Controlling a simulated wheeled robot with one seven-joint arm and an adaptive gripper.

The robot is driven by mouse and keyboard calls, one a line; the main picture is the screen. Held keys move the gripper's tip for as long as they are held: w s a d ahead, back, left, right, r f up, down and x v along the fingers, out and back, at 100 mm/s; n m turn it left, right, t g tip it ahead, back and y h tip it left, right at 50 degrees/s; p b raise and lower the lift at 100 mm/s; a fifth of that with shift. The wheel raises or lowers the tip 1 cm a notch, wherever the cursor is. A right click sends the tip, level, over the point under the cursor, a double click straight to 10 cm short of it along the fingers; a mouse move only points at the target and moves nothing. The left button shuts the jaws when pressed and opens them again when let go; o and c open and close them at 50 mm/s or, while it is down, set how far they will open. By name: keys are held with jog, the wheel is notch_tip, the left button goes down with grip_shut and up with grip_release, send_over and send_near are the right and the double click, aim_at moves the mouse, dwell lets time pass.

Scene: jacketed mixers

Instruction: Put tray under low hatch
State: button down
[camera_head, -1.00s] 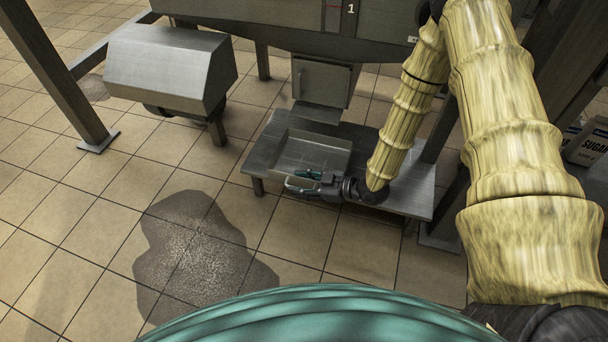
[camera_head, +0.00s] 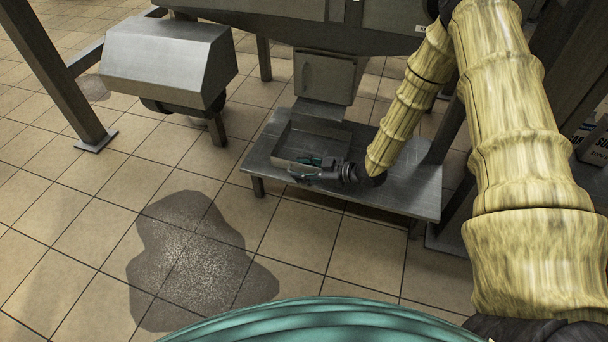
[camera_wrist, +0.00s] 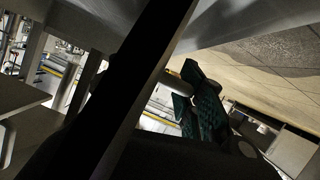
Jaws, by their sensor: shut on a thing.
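The tray (camera_head: 303,146) is a shallow, grey metal pan lying on a low metal stand (camera_head: 400,190). Its far part sits below the low hatch (camera_head: 325,79), a grey box-shaped chute with a handle under the big mixer. My gripper (camera_head: 308,164) is at the tray's near side, shut on its near edge, with teal finger pads showing. The exact grip is small and partly hidden by the fingers. In the wrist view the teal-padded fingers (camera_wrist: 197,108) show beside a dark diagonal bar, and the tray is hard to make out.
A sloped metal housing (camera_head: 165,65) stands to the left of the stand. A dark wet patch (camera_head: 200,265) lies on the tiled floor in front. A mixer leg (camera_head: 65,85) is at far left. The stand's right part is bare.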

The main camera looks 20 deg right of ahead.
jog(key=shift+f, duration=0.15)
jog(key=c, duration=0.9)
grip_release()
jog(key=shift+s+d+r+p, duration=0.2)
jog(key=shift+d+r+p, duration=0.05)
jog(key=shift+r+p, duration=0.05)
jog(key=p+v, duration=0.4)
jog(key=v, duration=0.7)
jog(key=shift+s+d, duration=0.15)
